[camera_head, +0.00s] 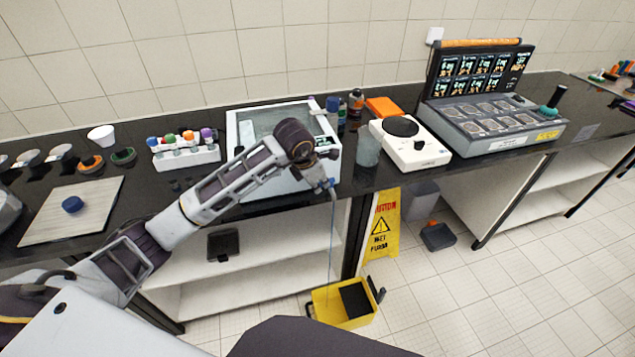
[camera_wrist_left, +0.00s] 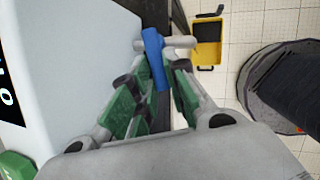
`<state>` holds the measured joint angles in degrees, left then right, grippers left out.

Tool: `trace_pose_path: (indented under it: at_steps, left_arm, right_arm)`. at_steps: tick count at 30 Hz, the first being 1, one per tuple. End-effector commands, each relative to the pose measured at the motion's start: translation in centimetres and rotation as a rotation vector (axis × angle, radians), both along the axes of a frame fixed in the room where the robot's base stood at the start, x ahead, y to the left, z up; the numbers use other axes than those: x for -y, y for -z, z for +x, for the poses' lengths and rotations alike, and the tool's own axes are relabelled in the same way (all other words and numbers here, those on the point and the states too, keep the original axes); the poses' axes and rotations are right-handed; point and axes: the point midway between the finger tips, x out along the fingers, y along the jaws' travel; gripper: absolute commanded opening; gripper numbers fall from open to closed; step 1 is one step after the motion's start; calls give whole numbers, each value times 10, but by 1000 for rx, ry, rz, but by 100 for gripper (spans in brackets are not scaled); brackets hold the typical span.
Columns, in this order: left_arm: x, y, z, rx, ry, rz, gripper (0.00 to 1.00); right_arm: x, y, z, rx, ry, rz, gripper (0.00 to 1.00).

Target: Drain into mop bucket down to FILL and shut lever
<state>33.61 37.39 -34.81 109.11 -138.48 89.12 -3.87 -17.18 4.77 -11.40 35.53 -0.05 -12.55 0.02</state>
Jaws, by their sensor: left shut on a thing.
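A white tank with a clear lid (camera_head: 245,125) stands on the black bench. My left gripper (camera_head: 327,186) is at its front right corner, pointing down. In the left wrist view the gripper (camera_wrist_left: 164,48) is shut on a blue lever (camera_wrist_left: 155,62), with a pale spout-like bar behind it. A thin bluish line, which looks like a stream of water, runs down from there to the yellow mop bucket (camera_head: 325,302) on the floor. The bucket also shows in the left wrist view (camera_wrist_left: 208,62). The water level and a FILL mark cannot be made out. My right gripper is out of view.
A yellow wet-floor sign (camera_head: 381,222) stands behind the bucket. A white hotplate (camera_head: 412,150) and a clear beaker (camera_head: 368,150) are right of the tank. A rack of coloured bottles (camera_head: 186,158) is left of it. The floor to the right is mostly clear.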

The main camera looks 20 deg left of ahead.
Motion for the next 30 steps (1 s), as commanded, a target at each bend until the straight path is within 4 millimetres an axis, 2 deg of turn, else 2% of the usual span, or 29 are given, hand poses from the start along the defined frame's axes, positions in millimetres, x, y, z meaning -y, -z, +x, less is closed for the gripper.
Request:
trace_pose_path:
  at_steps: [6,9,18,30]
  left_arm:
    - [4,0,-2,3,-116,2,0]
    - [6,0,-3,4,-163,0,0]
    - [10,-1,-5,4,-260,0,0]
    - [11,-1,-6,1,-284,0,0]
  right_arm:
    - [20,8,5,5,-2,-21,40]
    - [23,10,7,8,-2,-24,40]
    - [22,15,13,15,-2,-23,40]
    - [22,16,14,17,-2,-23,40]
